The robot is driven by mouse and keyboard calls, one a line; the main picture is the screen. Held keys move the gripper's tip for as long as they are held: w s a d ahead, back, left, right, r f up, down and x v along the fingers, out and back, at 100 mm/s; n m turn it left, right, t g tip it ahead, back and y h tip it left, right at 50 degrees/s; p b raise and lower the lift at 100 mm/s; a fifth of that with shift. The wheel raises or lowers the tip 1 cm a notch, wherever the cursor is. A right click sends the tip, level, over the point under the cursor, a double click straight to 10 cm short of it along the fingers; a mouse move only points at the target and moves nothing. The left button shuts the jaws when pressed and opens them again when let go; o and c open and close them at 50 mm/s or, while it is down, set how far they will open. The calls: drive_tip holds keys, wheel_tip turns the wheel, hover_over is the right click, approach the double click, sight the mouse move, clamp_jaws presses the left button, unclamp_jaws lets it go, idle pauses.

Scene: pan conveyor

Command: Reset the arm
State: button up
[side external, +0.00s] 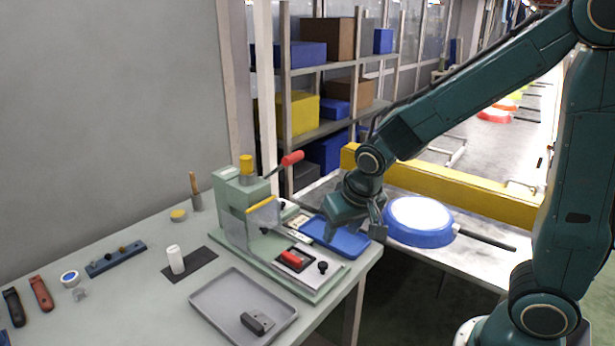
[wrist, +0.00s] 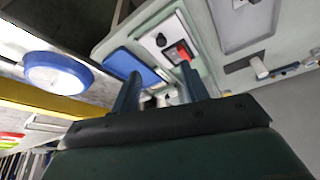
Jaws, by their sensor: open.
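My gripper (side external: 355,235) is open and empty in the side view, pointing down above the right end of the bench fixture. My arm reaches in from the right, bent at the elbow. In the wrist view the two fingers of my gripper (wrist: 158,76) stand apart with nothing held between them. Below the gripper in the side view lies a blue tray (side external: 345,240), partly hidden by the fingers. It also shows in the wrist view (wrist: 130,64). The gripper appears above the tray; I cannot tell whether they touch.
A green press (side external: 232,205) with a red-handled lever (side external: 292,158) stands left of my gripper. A blue-rimmed pan (side external: 418,238) lies on the conveyor to the right, before a yellow rail (side external: 480,196). A grey tray (side external: 215,299) holds a dark block (side external: 257,323).

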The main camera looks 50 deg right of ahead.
drive_tip(key=s+r+n+y, duration=0.1)
drive_tip(key=s+r+n, duration=0.1)
drive_tip(key=s+r, duration=0.4)
drive_tip(key=s+r+n+t, duration=0.1)
drive_tip(key=s+r+n, duration=0.1)
drive_tip(key=s+r, duration=0.4)
drive_tip(key=s, duration=0.4)
drive_tip(key=shift+s+a+t+y, duration=0.25)
drive_tip(key=shift+a+t+y, duration=0.05)
drive_tip(key=shift+y, duration=0.1)
